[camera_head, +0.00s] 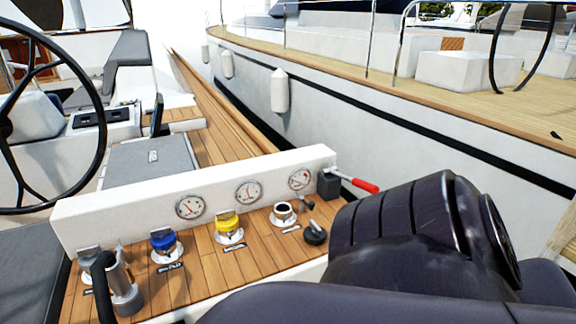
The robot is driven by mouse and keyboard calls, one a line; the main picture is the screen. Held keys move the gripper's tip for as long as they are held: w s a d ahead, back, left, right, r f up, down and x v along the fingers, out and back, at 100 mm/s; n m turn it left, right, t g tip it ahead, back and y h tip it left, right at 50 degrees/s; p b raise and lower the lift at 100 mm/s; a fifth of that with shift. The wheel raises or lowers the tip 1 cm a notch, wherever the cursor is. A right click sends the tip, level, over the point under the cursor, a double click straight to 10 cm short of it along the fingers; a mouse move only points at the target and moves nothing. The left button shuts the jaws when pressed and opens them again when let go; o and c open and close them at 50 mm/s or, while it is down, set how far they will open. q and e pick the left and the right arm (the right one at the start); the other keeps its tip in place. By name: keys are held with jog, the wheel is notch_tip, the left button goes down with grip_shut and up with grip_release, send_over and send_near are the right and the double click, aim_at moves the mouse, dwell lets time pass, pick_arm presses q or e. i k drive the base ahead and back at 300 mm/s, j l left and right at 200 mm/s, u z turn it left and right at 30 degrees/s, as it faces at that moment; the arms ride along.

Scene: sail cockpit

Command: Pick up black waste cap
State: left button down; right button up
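A black cap (315,234) with a raised grip lies on the wooden deck strip, at the right end of a row of fittings. Just up and left of it is an open round fitting (284,213) with a white rim and a dark hole. A small dark piece (307,202) stands close to that fitting; its exact shape is too small to tell. The black cap appears apart from the fitting's rim. Neither of my grippers shows in the head view, so their state and distance from the cap are hidden.
A yellow cap (229,223) and a blue cap (164,243) sit in fittings to the left. A metal cylinder (122,287) stands at the far left. A white gauge wall (120,210) and a red-handled lever (352,181) border the strip behind. Dark parts of mine fill the lower right.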

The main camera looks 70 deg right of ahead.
aim_at(311, 239)
jog(key=z, duration=2.45)
